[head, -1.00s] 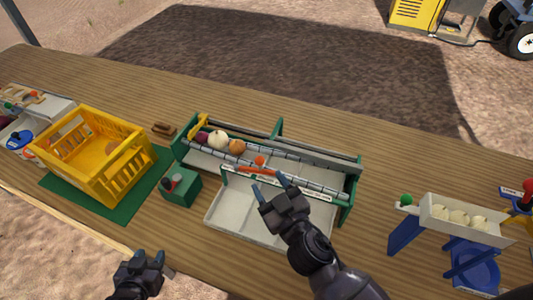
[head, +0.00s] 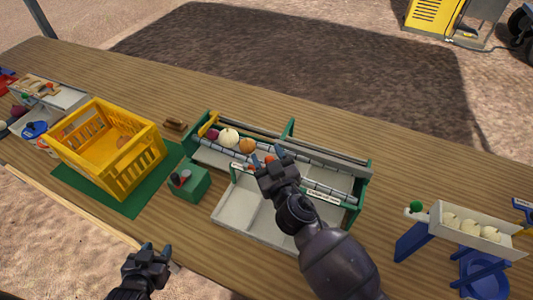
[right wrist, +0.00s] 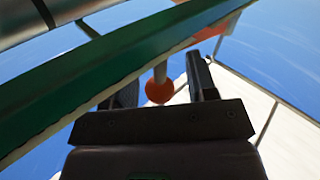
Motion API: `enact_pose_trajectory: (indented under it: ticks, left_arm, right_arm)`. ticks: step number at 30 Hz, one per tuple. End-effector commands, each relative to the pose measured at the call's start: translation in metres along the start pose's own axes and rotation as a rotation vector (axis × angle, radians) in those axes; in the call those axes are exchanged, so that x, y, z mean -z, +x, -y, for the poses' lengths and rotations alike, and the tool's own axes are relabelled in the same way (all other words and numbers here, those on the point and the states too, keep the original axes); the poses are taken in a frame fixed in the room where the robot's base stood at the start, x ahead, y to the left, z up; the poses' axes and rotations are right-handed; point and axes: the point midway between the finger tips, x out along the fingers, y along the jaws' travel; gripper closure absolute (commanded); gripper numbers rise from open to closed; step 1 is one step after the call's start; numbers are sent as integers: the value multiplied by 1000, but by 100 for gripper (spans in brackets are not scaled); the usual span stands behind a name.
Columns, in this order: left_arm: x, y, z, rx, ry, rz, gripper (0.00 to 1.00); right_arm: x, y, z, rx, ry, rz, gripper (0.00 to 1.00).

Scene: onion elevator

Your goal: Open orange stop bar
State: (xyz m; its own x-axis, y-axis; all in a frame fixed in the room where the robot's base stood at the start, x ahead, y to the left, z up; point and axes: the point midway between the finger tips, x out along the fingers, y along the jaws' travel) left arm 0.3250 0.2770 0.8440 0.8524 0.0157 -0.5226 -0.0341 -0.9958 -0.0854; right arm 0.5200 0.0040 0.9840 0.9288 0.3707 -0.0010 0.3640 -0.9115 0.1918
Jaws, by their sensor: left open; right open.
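The orange stop bar is mostly hidden behind my right gripper in the head view; part of its orange surface shows in the right wrist view (right wrist: 212,30). Its round orange knob (right wrist: 159,90) on a short stem sits between the two fingers of my right gripper (head: 267,157). The fingers are open, one on each side of the knob; I cannot tell whether either touches it. A purple onion (head: 213,133), a white onion (head: 229,138) and an orange onion (head: 246,145) lie in the roller lane, left of my right gripper. My left gripper (head: 155,249) is open and empty near the table's front edge.
A white divided tray (head: 235,211) lies in front of the green-framed roller lane. A green box with a lever (head: 189,184) and a yellow crate (head: 151,170) stand to the left. A white trough of pale onions (head: 437,216) stands at right.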

Motion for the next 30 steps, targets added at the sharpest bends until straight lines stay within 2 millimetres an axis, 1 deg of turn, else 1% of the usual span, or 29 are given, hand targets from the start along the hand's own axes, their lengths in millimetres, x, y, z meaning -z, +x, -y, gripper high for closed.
enact_pose_trajectory:
  ticks: [4, 14, 24, 30]
  left_arm:
    - [0, 0, 0, 0, 0, 0, 57]
    - [0, 0, 0, 0, 0, 0, 57]
    - [0, 0, 0, 0, 0, 0, 57]
    - [0, 1, 0, -1, 0, 0, 57]
  right_arm:
    - [0, 8, 0, 0, 0, 0, 48]
    - [0, 10, 0, 0, 0, 0, 48]
    - [0, 10, 0, 0, 0, 0, 100]
    - [0, 10, 0, 0, 0, 0, 100]
